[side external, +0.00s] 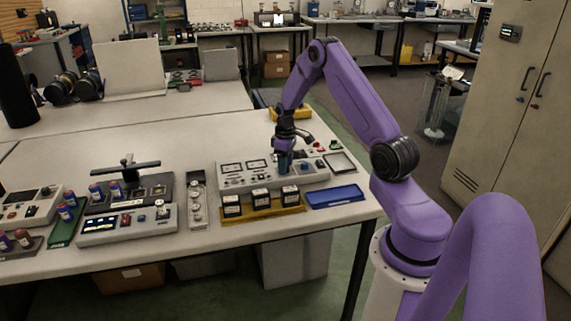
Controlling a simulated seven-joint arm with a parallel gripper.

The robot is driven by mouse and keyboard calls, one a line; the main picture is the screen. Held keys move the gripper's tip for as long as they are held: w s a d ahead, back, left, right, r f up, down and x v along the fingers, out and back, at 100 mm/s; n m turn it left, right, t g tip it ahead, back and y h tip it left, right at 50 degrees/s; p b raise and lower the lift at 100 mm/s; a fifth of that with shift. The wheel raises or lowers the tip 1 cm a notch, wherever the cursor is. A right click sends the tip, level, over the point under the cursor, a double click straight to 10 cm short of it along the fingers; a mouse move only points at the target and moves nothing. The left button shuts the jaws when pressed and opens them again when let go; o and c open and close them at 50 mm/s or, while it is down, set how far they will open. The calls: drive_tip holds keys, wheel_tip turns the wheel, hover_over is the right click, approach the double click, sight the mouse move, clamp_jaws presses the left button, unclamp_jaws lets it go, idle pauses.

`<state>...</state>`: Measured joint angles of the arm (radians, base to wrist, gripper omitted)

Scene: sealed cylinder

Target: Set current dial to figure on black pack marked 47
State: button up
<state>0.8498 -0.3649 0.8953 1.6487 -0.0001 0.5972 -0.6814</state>
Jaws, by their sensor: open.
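Three black packs with white labels stand in a row in front of the unit: left (231,208), middle (261,200) and right (290,196). The label figures are too small to read, so I cannot tell which is marked 47.
The packs stand in a yellow tray (264,213). A blue tray (335,197) lies to its right. A red button (319,146) and a dark-rimmed tray (340,163) are right of my gripper. A narrow grey strip with knobs (197,201) and another instrument (127,224) stand left.

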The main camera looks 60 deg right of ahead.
drive_tip(key=shift+f, duration=0.1)
clamp_jaws()
idle(0.3)
drive_tip(key=m, duration=1.3)
drive_tip(key=shift+m, duration=2.3)
